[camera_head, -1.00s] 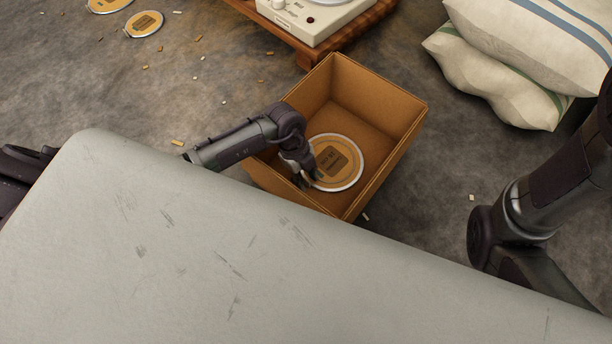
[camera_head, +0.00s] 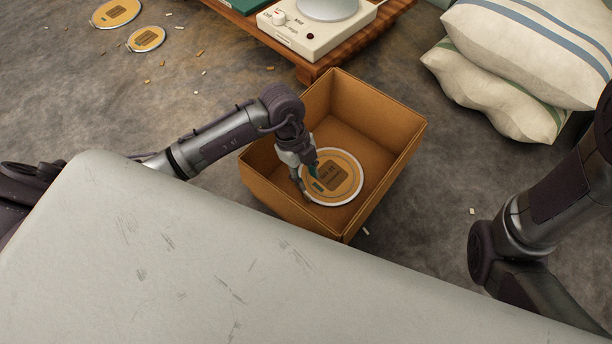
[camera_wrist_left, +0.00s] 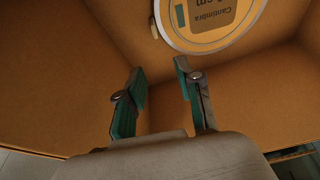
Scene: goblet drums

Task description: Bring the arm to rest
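My left gripper (camera_head: 306,180) reaches over the near left wall of an open cardboard box and points down into it. In the left wrist view its two green-padded fingers (camera_wrist_left: 164,98) are apart with nothing between them. A round orange disc (camera_head: 345,176) with a pale rim and a dark label lies in the box. In the head view the fingertips overlap its left edge; in the left wrist view the disc (camera_wrist_left: 207,38) is beyond the fingertips, apart from them. My right arm shows at the right edge of the head view; its gripper is out of frame.
The cardboard box (camera_head: 385,108) stands on the grey floor. A wooden stand (camera_head: 350,50) with a cream device (camera_head: 318,36) is behind it. Striped sacks (camera_head: 535,45) lie at the right. Two more discs (camera_head: 147,39) and scattered chips lie at the back left.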

